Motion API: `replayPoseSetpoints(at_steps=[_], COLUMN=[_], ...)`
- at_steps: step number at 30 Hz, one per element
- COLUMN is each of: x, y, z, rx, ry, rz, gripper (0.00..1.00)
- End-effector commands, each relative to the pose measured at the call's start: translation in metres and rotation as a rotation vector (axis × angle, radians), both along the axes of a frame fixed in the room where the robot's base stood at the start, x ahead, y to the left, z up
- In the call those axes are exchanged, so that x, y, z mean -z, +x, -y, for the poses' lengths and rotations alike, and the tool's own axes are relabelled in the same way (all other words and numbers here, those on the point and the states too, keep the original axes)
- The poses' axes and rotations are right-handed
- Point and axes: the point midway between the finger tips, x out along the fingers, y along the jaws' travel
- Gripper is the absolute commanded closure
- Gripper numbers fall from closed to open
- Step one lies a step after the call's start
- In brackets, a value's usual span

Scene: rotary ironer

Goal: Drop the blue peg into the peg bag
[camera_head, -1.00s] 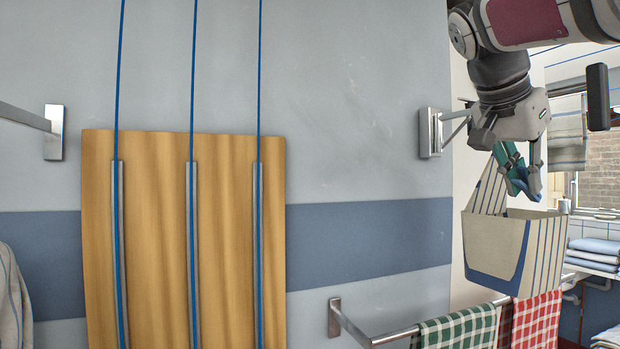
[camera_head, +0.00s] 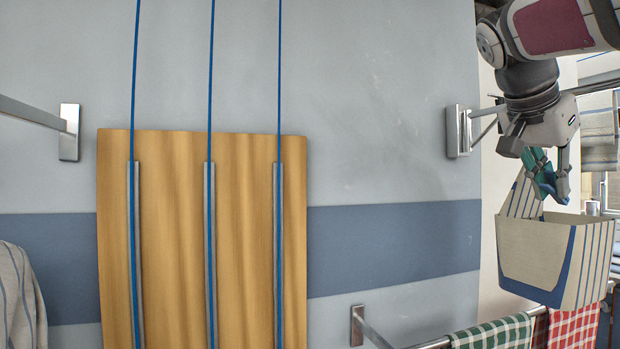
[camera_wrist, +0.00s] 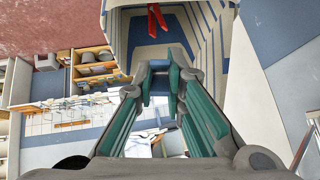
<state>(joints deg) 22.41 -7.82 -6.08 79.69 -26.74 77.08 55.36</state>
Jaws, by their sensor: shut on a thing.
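The peg bag (camera_head: 535,250) is a cream cloth bag with blue stripes and a blue panel, hanging open-topped at the right. Its inside wall shows in the wrist view (camera_wrist: 215,40), with a red peg (camera_wrist: 157,20) inside. My gripper (camera_head: 548,194) points down over the bag's opening, its tips close to the rim height. In the wrist view, its teal fingers (camera_wrist: 160,82) are nearly together, shut on a small blue piece, the blue peg (camera_wrist: 172,82). The peg is mostly hidden by the fingers.
A rail below the bag carries a green checked cloth (camera_head: 492,334) and a red checked cloth (camera_head: 573,328). A wall bracket (camera_head: 458,131) stands left of my arm. A wooden panel with blue cords (camera_head: 175,240) is at left. Shelves (camera_wrist: 90,70) show in the wrist view.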

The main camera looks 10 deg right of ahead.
Motion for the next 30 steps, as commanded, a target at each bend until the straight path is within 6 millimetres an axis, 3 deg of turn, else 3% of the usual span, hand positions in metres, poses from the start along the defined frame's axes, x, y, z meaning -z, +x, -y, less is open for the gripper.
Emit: replayPoseSetpoints(at_steps=[12, 30], x=[0.007, 0.015], y=[0.011, 0.011], z=[0.033, 0.032], rx=[0.002, 0.001], ry=[0.000, 0.000], rz=[-0.001, 0.000], gripper=[0.99, 0.99])
